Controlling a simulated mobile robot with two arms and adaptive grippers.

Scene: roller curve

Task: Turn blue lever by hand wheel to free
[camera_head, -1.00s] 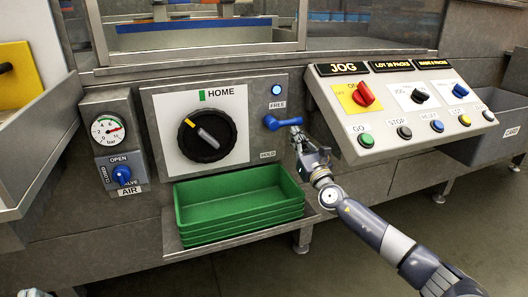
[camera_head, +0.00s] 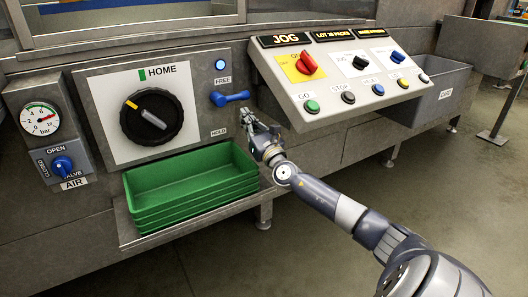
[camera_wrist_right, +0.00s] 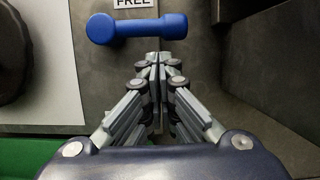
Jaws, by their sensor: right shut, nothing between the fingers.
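The blue lever (camera_head: 230,98) sits on the panel between the FREE label above and the HOLD label below, lying roughly level with its handle to the right. It also shows in the right wrist view (camera_wrist_right: 138,28), just beyond the fingertips. The black hand wheel (camera_head: 152,117) is left of it, on a white plate marked HOME, with a yellow mark at upper left. My right gripper (camera_head: 252,118) is shut and empty, below and right of the lever. In the right wrist view its closed fingertips (camera_wrist_right: 158,60) are apart from the lever by a small gap. My left gripper is not in view.
A lit blue lamp (camera_head: 220,65) is above the lever. Green trays (camera_head: 192,176) are stacked on a shelf below the wheel. The sloped control box (camera_head: 350,75) juts out right of my gripper. An air valve (camera_head: 62,164) is at far left.

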